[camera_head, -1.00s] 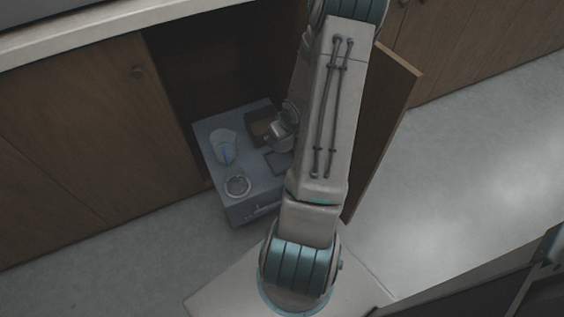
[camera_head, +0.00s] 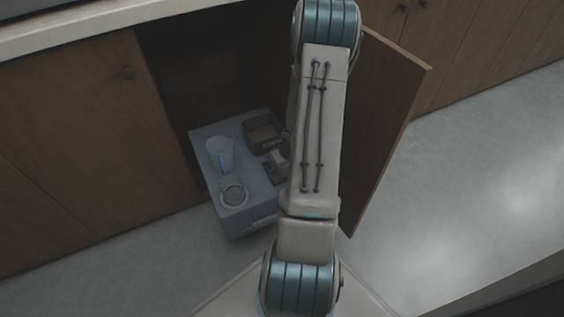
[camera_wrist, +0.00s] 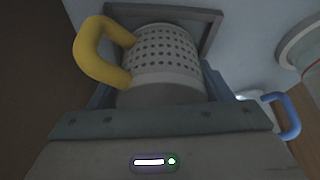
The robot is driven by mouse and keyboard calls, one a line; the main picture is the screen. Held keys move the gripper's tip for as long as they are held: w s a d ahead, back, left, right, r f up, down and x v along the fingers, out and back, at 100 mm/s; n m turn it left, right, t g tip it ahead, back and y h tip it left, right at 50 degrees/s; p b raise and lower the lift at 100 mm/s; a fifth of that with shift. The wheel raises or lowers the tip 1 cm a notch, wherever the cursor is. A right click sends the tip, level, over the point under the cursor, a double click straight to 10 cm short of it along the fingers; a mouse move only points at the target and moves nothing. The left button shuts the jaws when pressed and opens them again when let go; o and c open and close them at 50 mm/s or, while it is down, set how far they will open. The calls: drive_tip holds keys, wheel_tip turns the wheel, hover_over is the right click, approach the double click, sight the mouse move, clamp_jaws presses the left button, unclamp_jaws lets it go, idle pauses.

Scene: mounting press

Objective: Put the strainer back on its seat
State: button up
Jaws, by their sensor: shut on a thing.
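The strainer (camera_wrist: 168,55) is a pale metal cup with rows of holes and a yellow handle (camera_wrist: 90,52) on its left in the wrist view. My gripper (camera_wrist: 160,88) is shut on its plain lower band, with a finger on either side. In the head view my arm covers most of the gripper and strainer, at the right side of a grey unit. A round metal ring (camera_head: 233,194) lies at that unit's near left corner; I cannot tell whether it is the seat.
The grey unit (camera_head: 239,220) stands before an open cabinet. On it are a clear vessel (camera_head: 220,153) with a blue part and a dark-rimmed square box (camera_head: 263,133). A blue handle (camera_wrist: 288,116) shows in the wrist view. An open cabinet door (camera_head: 385,130) stands right of my arm.

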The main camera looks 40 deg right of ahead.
drive_tip(key=shift+f, duration=0.1)
drive_tip(key=o, duration=1.1)
drive_tip(key=p+v, duration=0.6)
drive_tip(key=v, duration=0.6)
drive_tip(key=shift+p, duration=0.4)
